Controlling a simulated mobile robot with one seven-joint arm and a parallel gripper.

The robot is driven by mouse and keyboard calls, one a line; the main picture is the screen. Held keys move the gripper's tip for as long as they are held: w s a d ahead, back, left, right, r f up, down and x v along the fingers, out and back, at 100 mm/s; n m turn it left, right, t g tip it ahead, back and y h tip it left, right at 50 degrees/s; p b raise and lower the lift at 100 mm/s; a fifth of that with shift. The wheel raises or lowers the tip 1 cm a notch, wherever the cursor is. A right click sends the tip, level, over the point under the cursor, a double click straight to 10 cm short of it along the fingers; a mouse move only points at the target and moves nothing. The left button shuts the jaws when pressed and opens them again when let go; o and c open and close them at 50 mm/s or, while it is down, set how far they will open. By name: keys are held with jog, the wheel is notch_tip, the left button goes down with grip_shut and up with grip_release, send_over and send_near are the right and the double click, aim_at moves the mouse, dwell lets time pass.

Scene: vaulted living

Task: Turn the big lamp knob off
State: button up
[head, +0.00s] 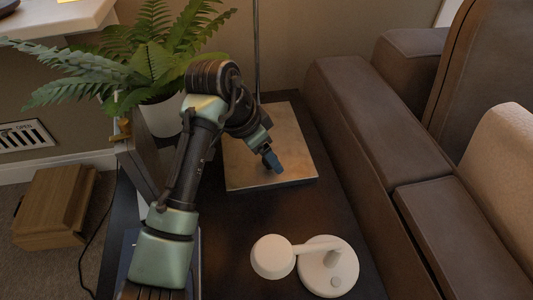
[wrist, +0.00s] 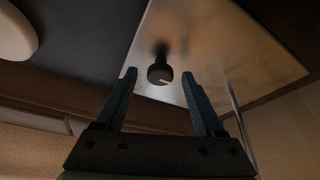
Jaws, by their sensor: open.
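The big lamp has a square metal base (head: 285,122) on the dark table, with a thin upright pole (head: 257,45) at its back. In the wrist view its base (wrist: 213,42) fills the upper middle, and a dark round knob (wrist: 159,75) with a light pointer line stands on it. My gripper (head: 272,161) is over the front part of the base. In the wrist view my gripper (wrist: 160,73) is open, with one blue finger to each side of the knob and visible gaps. I cannot tell whether the fingertips reach the knob's height. The head view hides the knob.
A small white lamp (head: 324,263) stands on the table (head: 240,216) at the front right. A potted fern (head: 140,65) is behind my arm at left. A brown sofa (head: 375,120) borders the table's right side.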

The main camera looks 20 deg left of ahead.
grip_shut()
